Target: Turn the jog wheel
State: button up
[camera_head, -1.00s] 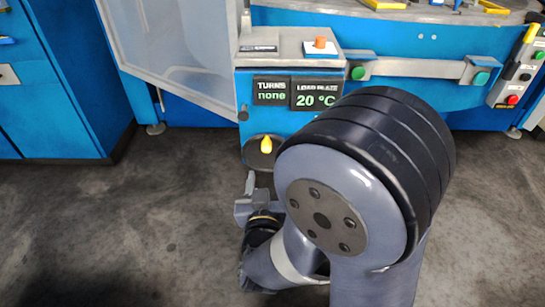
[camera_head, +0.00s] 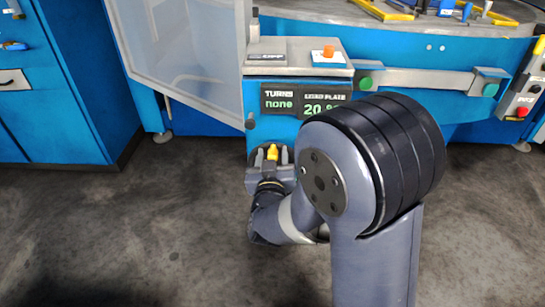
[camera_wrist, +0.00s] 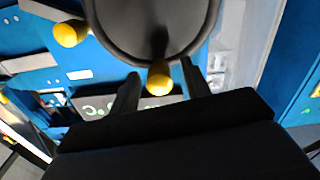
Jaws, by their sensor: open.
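The jog wheel is a dark round disc (camera_wrist: 150,28) on the front of the blue machine, below its display. It has a yellow knob (camera_head: 272,152), which also shows in the wrist view (camera_wrist: 159,82). In the head view most of the wheel is hidden behind my gripper (camera_head: 273,157). My gripper is open, with one finger on each side of the knob in both views. In the wrist view, gaps show between the knob and the fingers (camera_wrist: 160,70). I cannot tell how deep the knob sits between them.
The display (camera_head: 305,100) reads "TURNS none" and "20", partly covered by my arm. An orange button (camera_head: 328,51) is on the ledge above. A clear door panel (camera_head: 180,45) stands at left, and a rail (camera_head: 425,80) runs at right. Grey floor (camera_head: 130,225) is clear at left.

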jog(key=shift+c, duration=0.4)
grip_shut()
jog(key=shift+w+d+b, duration=0.1)
jog(key=shift+b, duration=0.2)
